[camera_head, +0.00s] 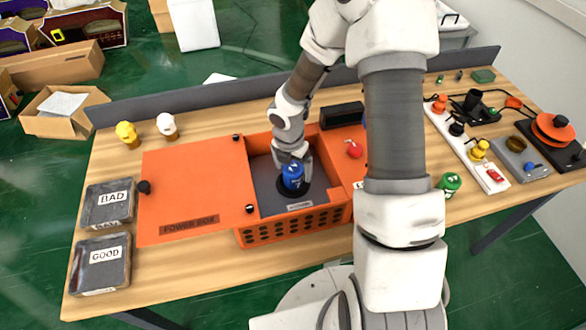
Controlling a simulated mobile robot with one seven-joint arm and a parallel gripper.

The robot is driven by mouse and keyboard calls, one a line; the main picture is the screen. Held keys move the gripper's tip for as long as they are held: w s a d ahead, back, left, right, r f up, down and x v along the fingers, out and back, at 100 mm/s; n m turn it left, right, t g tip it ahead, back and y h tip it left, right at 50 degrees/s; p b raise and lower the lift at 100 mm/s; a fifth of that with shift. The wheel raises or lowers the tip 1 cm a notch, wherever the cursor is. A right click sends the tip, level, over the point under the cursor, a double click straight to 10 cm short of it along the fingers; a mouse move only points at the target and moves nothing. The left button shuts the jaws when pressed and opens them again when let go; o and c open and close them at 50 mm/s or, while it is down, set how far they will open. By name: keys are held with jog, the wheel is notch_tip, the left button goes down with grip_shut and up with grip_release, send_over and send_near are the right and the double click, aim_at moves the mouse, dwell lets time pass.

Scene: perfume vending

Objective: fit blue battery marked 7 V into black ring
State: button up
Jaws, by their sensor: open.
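The blue battery (292,178) stands upright inside the orange power box (292,228). Its base is at the black ring (282,188) on the box's grey floor; the ring's dark edge shows around its lower part. I cannot tell how deep it sits, and its marking is too small to read. My gripper (293,168) is open, pointing down from above, with its fingers around the battery's upper part. The fingers partly hide the battery's top.
The box's orange lid (195,188) lies open to the left. BAD (108,204) and GOOD (100,263) trays sit at the left table edge. A red knob (354,150) is on the box's right panel. A green battery (449,183) and a white socket strip (466,150) stand on the right.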

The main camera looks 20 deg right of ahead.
aim_at(290, 171)
notch_tip(290, 171, up, 11)
jog(key=s+a+p, duration=0.1)
jog(key=shift+r, duration=0.15)
dwell(0.3)
jog(key=s+d+r+m+t+y+b, duration=0.1)
jog(key=s+r+m+t+b, duration=0.2)
jog(key=s+r+m, duration=1.6)
jog(key=m+t, duration=0.1)
jog(key=m, duration=0.7)
jog(key=shift+s+t, duration=0.2)
jog(key=shift+t, duration=0.1)
